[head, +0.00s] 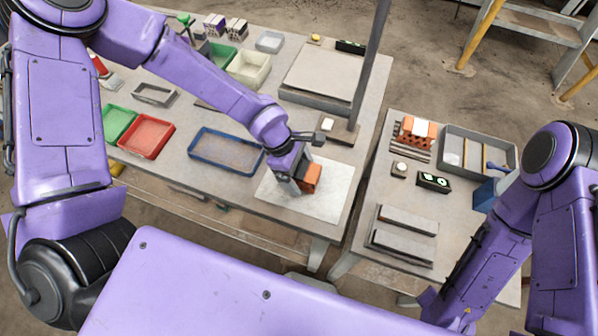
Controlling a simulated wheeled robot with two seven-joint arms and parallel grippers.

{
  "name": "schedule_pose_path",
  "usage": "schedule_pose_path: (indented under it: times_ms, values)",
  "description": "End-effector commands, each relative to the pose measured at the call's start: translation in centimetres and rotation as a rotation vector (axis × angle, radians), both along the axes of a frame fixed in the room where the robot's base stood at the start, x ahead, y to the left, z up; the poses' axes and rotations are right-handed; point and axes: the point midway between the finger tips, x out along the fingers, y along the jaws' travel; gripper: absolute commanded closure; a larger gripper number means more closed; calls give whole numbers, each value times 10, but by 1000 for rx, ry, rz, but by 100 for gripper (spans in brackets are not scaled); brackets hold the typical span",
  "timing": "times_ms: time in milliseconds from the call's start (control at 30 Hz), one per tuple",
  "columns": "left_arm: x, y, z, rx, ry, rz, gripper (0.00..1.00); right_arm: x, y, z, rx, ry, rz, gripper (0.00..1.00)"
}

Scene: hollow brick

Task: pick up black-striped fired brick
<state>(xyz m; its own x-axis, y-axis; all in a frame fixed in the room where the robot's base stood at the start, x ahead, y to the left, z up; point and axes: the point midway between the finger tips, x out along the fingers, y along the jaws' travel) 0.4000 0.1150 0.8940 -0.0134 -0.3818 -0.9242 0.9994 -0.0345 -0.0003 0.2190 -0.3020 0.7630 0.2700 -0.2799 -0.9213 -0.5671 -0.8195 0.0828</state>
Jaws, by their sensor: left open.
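An orange fired brick (312,178) stands on a pale board (327,203) near the front right of the left table. Part of it is hidden behind my left gripper, and black stripes cannot be made out at this size. My left gripper (297,186) is open and points down right at the brick's left side; whether it touches cannot be told. Another orange brick (407,137), with holes and a white piece on it, lies on the right table. My right arm comes in at the right, with its gripper out of view.
A blue tray (223,163), red tray (147,152) and green tray (118,121) lie left of the board. A thin grey post (369,65) rises behind it. A gap separates the two tables. Grey slabs (402,238) and a grey bin (503,150) occupy the right table.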

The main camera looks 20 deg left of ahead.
Motion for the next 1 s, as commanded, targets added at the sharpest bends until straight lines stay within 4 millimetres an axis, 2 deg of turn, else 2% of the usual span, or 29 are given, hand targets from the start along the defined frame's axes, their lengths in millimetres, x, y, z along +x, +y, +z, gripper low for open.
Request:
schedule_pose_path:
  times_ms: [267, 467, 500, 533, 567, 833, 1000]
  values:
    - [0, 0, -1, 0, 0, 0, 12, 0, 0, 0, 0, 0, 0, 57]
    - [0, 0, -1, 0, -1, 0, 74, 0, 0, 0, 0, 0, 0, 57]
    - [0, 0, -1, 0, -1, 0, 79, 0, 0, 0, 0, 0, 0, 57]
    - [0, 0, 0, -1, -1, 0, 79, 0, 0, 0, 0, 0, 0, 57]
    - [0, 0, 0, -1, -1, 0, 86, 0, 0, 0, 0, 0, 0, 57]
    - [1, 0, 8, 1, -3, 0, 86, 0, 0, 5, 0, 0, 0, 57]
    - [2, 0, 50, -6, -8, 3, 86, 0, 0, -7, 0, 0, 0, 57]
